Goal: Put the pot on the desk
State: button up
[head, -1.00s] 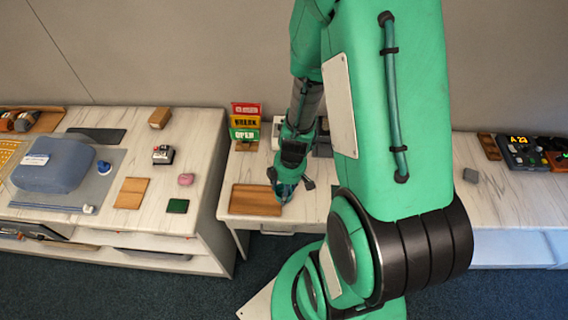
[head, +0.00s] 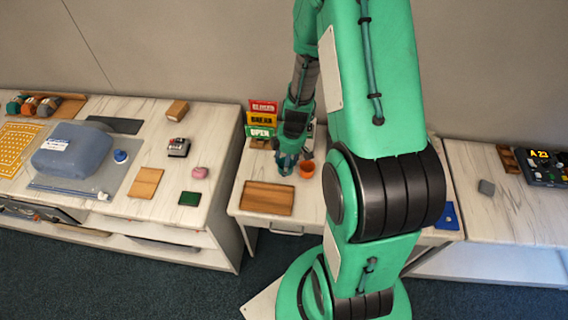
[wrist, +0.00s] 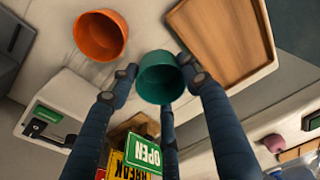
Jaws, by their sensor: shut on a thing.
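My gripper (head: 288,163) is over the middle desk (head: 240,199), behind the wooden tray. In the wrist view my gripper (wrist: 160,88) has its dark fingers closed around a small teal-green pot (wrist: 162,72), whose round opening shows. In the head view the teal pot is hard to separate from the green gripper. Whether its base touches the desk I cannot tell. An orange pot (head: 307,169) stands on the desk just right of my gripper; it also shows in the wrist view (wrist: 100,36), apart from the teal pot.
A wooden tray (head: 266,198) lies at the desk's front left. Stacked CLOSED, BREAK and OPEN signs (head: 261,119) stand at the back left. A white device (wrist: 50,108) sits near the orange pot. My arm hides the desk's right part, where a blue item (head: 446,214) shows.

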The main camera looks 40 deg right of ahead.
aim_at(284, 161)
jog(key=shift+w+d+f, duration=0.1)
jog(key=shift+w+d, duration=0.2)
jog(key=shift+w, duration=0.35)
jog(key=shift+w+d, duration=0.25)
jog(key=shift+w, duration=0.4)
jog(key=shift+f+b, duration=0.45)
jog(key=shift+f, duration=1.3)
jog(key=shift+f, duration=0.2)
jog(key=o, duration=1.1)
jog(key=shift+r, duration=0.2)
jog(key=r, duration=0.4)
jog(key=r+p, duration=0.1)
jog(key=r, duration=0.3)
jog(key=s+d+r+p, duration=0.1)
jog(key=r, duration=0.3)
